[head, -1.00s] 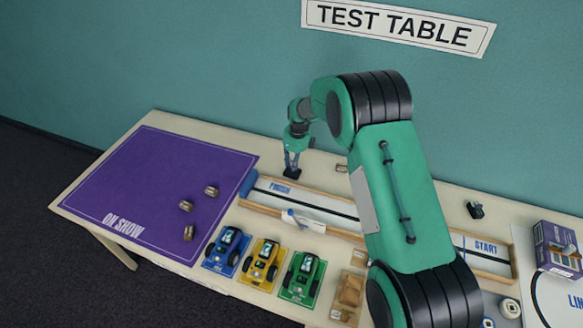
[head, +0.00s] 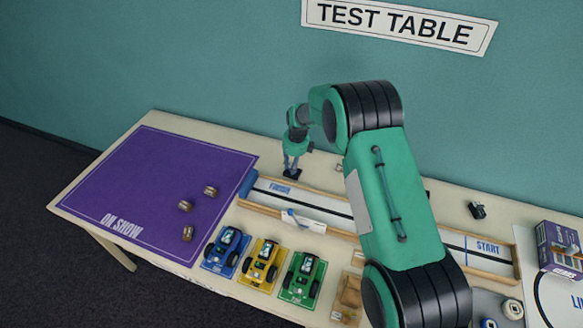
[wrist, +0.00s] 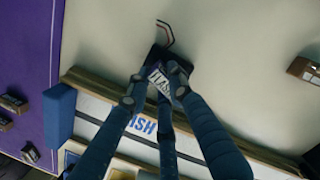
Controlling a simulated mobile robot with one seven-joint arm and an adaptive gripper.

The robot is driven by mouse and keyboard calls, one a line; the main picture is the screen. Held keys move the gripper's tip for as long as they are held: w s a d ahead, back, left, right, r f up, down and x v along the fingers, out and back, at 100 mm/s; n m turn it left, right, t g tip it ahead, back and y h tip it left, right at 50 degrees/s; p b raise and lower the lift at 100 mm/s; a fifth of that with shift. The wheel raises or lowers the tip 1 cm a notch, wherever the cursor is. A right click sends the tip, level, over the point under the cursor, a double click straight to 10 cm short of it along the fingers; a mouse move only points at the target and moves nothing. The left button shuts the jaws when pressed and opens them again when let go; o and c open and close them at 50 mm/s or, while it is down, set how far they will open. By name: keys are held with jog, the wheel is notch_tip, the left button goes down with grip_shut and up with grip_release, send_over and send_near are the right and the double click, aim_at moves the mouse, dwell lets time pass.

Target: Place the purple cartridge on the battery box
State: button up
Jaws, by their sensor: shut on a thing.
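My gripper (wrist: 163,90) is shut on a small block with a pale lettered label (wrist: 159,80), mostly hidden between the fingers. Right at the fingertips is a dark box (wrist: 179,58) with a dark and reddish wire, which looks like the battery box. In the head view my gripper (head: 291,165) points down at this dark box (head: 292,174), behind the track's finish end. Whether the block touches the box I cannot tell.
The wooden-walled track (head: 330,208) runs just in front of my gripper. A purple mat (head: 140,180) with several small brown pieces lies left. Blue, yellow and green cars (head: 265,264) stand in front. A small black device (head: 477,210) and a purple box (head: 557,247) are right.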

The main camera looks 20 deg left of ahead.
jog(key=shift+f, duration=0.15)
jog(key=o, duration=1)
notch_tip(320, 180, up, 12)
jog(key=d+p, duration=0.1)
jog(key=p, duration=0.1)
jog(key=shift+s+d+p, duration=0.3)
jog(key=shift+s+p, duration=0.05)
jog(key=shift+s, duration=0.1)
dwell(0.6)
